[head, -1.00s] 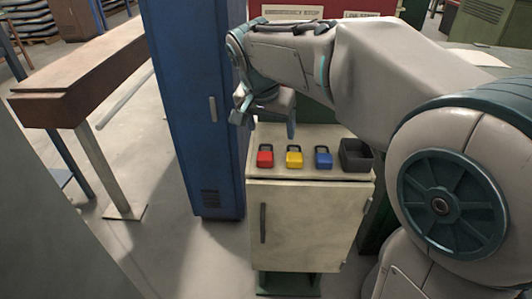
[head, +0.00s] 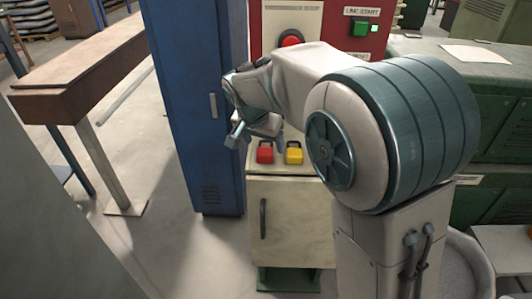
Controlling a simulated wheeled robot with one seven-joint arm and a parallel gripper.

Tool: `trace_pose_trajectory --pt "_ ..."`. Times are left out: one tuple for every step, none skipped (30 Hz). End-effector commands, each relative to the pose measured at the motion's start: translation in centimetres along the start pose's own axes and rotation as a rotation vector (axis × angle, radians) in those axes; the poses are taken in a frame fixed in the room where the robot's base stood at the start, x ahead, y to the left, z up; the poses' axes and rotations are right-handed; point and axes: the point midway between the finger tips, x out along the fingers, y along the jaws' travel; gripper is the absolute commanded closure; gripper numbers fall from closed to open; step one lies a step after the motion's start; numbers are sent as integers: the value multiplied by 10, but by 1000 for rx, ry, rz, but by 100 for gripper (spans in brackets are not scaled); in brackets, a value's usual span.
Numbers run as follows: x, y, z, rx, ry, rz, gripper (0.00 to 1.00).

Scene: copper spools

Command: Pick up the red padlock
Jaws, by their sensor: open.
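The red padlock (head: 265,155) lies on the left part of the top of a small cream cabinet (head: 293,215), its dark shackle towards the back. A yellow padlock (head: 294,155) lies just right of it. My gripper (head: 257,138) is open and empty, above and slightly behind the red padlock. One finger reaches to the left and the other hangs close behind the two padlocks. I cannot tell exactly how high the fingers are. My arm hides the right part of the cabinet top.
A tall blue cabinet (head: 190,110) stands close on the left of the cream cabinet. Behind is a red panel with a red emergency button (head: 291,38) and a green button (head: 360,29). A wooden bench (head: 85,70) stands far left. The floor between is clear.

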Motion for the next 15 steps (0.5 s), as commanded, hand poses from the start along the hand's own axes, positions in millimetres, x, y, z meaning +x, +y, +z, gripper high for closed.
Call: trace_pose_trajectory --pt "8 0 2 -1 -2 3 25" --pt "12 1 2 0 -2 4 25" --pt "18 0 1 0 -2 3 25" --pt "21 0 1 1 -1 2 25" --pt "23 0 1 1 -1 2 25" --pt "26 0 1 1 -1 1 25" --pt "27 0 1 1 0 0 25" --pt "28 0 1 1 0 0 25" --pt "28 0 1 1 1 -1 25" --pt "28 0 1 1 1 -1 25" --pt "28 0 1 1 1 -1 25" --pt "28 0 1 1 1 -1 25" --pt "28 0 1 1 1 -1 25" --pt "28 0 1 1 1 -1 25" --pt "28 0 1 1 1 -1 36"
